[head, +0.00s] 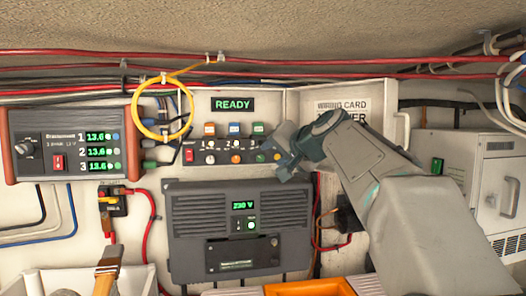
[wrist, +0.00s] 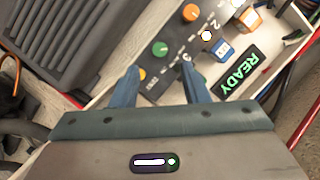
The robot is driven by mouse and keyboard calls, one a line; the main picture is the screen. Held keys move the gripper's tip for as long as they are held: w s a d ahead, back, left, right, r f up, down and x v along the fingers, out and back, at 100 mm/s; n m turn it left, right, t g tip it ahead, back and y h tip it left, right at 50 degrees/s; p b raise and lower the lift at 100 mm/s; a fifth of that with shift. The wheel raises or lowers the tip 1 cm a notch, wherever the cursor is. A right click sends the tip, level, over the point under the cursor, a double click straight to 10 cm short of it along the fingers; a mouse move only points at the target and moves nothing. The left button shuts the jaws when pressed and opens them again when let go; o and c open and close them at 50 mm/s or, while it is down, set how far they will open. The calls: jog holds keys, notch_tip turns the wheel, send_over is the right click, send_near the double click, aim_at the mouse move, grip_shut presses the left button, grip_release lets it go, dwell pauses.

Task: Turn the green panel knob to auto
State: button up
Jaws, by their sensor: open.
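The green panel knob (head: 261,157) sits on the dark strip of the switch panel, under number 3. It also shows in the wrist view (wrist: 159,48), just beyond and between my fingertips. My gripper (wrist: 160,67) is open and empty, with one blue-grey finger on each side of the knob's line. I see no contact with the knob. In the head view my gripper (head: 279,154) comes in from the right, close beside the knob. The knob's pointer and the auto mark are too small to read. A yellow knob (wrist: 141,73) is partly hidden by the left finger.
An orange knob (head: 236,158) is left of the green one. Above them are coloured tags and a lit READY display (head: 233,104). A dark grey unit (head: 190,232) is below. The open cover (head: 300,102) stands at right. A yellow cable loop (head: 137,113) hangs at left.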

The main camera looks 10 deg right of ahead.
aim_at(262, 157)
jog(key=p+x, duration=0.1)
jog(key=x, duration=0.5)
jog(key=shift+w+p, duration=0.15)
jog(key=shift+p, duration=0.2)
jog(key=shift+c, duration=0.3)
grip_shut()
